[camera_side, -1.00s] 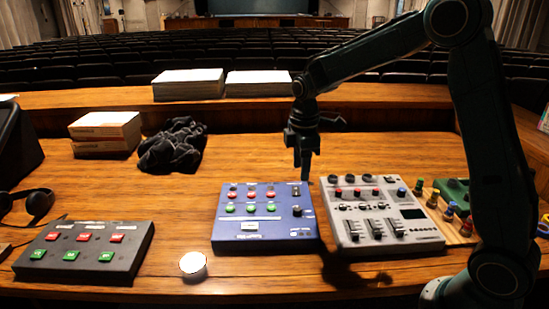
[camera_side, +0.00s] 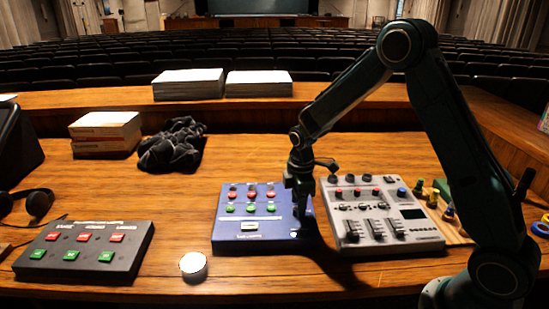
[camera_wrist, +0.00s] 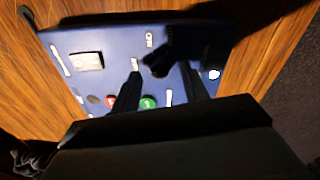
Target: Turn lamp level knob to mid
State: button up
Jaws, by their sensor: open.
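The blue control box (camera_side: 232,236) lies on the desk with rows of red and green buttons, and it fills much of the wrist view (camera_wrist: 115,50). A round black knob (camera_wrist: 157,68), seemingly the lamp level knob, stands on its face in the wrist view. My gripper (camera_side: 299,213) points down over the right part of the box and hides the knob in the side view. In the wrist view my gripper (camera_wrist: 162,72) is open, with one finger on each side of the knob. I cannot tell whether the fingers touch it or where its pointer is.
A grey mixer (camera_side: 385,235) with faders and knobs stands close to the right. A dark cloth (camera_side: 172,148) and books (camera_side: 105,130) lie behind. Bare wood lies between.

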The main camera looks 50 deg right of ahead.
jog(key=shift+f, duration=0.75)
grip_shut()
jog(key=m, duration=1.1)
jog(key=shift+a+m+g, duration=0.1)
jog(key=shift+m+g, duration=0.2)
jog(key=shift+m, duration=0.1)
